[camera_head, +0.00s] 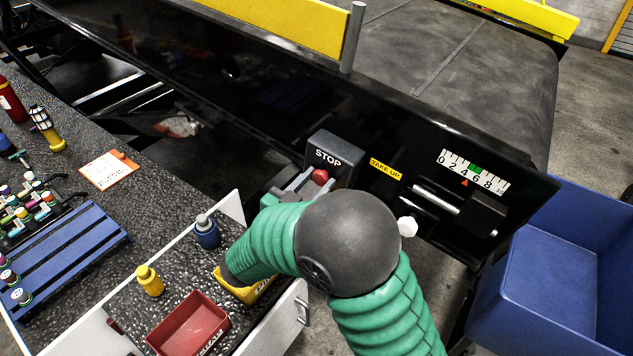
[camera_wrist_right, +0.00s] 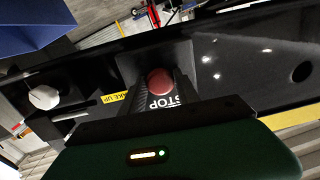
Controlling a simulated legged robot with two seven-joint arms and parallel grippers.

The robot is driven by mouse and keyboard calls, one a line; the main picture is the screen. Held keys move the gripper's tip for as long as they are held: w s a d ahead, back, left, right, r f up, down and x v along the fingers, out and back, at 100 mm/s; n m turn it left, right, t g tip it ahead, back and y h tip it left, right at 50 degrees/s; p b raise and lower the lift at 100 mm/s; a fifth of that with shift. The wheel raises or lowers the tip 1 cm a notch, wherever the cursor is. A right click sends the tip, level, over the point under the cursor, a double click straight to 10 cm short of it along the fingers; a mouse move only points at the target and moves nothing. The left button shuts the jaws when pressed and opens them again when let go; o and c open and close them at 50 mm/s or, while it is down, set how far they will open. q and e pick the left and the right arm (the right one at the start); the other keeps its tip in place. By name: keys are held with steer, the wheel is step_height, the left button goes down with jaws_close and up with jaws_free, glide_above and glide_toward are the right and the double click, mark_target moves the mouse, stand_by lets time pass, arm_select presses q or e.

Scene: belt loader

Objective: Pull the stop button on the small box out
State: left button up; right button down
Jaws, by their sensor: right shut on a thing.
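The small grey box (camera_head: 336,150) marked STOP is fixed to the dark side panel of the belt loader, near the middle of the head view. Its red stop button (camera_head: 320,176) sits on the face below the lettering. My right gripper (camera_head: 313,180) reaches it from below, with its fingers shut on the button. In the right wrist view the red button (camera_wrist_right: 160,81) shows between the two dark fingers, and the lettering beside it is partly covered. How far the button stands out from the box is hard to tell. My left gripper is not in view.
A yellow TAKE UP label (camera_head: 386,169), a scale (camera_head: 474,172) and a rod with a white knob (camera_head: 407,227) are right of the box. A blue bin (camera_head: 545,285) stands at right. The workbench at left holds a red tray (camera_head: 188,325) and bottles near my arm.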

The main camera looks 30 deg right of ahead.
stand_by(0.3)
steer(key=shift+s+a+p, duration=0.2)
steer(key=shift+a+p, duration=0.25)
steer(key=shift+a, duration=0.25)
steer(key=shift+s+f, duration=0.1)
steer(key=c, duration=1.1)
jaws_free()
steer(key=shift+f, duration=0.1)
steer(key=shift+c, duration=0.2)
steer(key=shift+o, duration=1.1)
steer(key=shift+a, duration=0.25)
